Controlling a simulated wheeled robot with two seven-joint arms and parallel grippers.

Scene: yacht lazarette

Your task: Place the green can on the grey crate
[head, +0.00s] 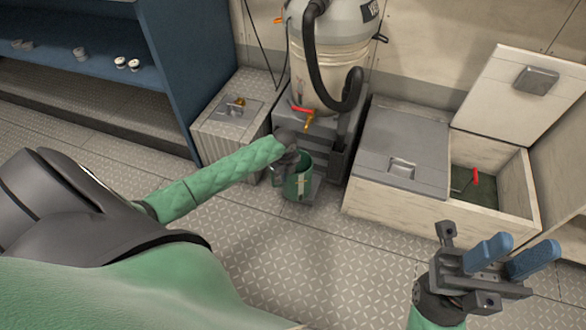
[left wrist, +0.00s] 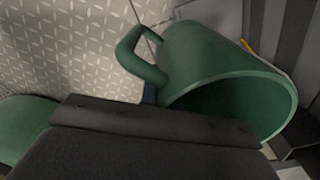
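The green can (head: 299,182) has a side handle and an open top. My left gripper (head: 287,160) is right at it, low in front of the vacuum's stand. In the left wrist view the can (left wrist: 225,75) is close, with its handle to the left and its mouth facing lower right. A blue sliver shows behind the handle. The fingers are mostly hidden, so I cannot tell whether they grip it. My right gripper (head: 511,258) is open and empty, its blue fingers apart. A grey-topped box (head: 220,128) stands left of the can; I cannot tell whether it is the grey crate.
A grey and cream vacuum (head: 335,45) with a black hose stands on a grey base (head: 312,112) behind the can. A cream locker (head: 405,200) on the right has one open lid and one closed grey lid. Blue shelving (head: 175,75) is at left. The foreground floor is clear.

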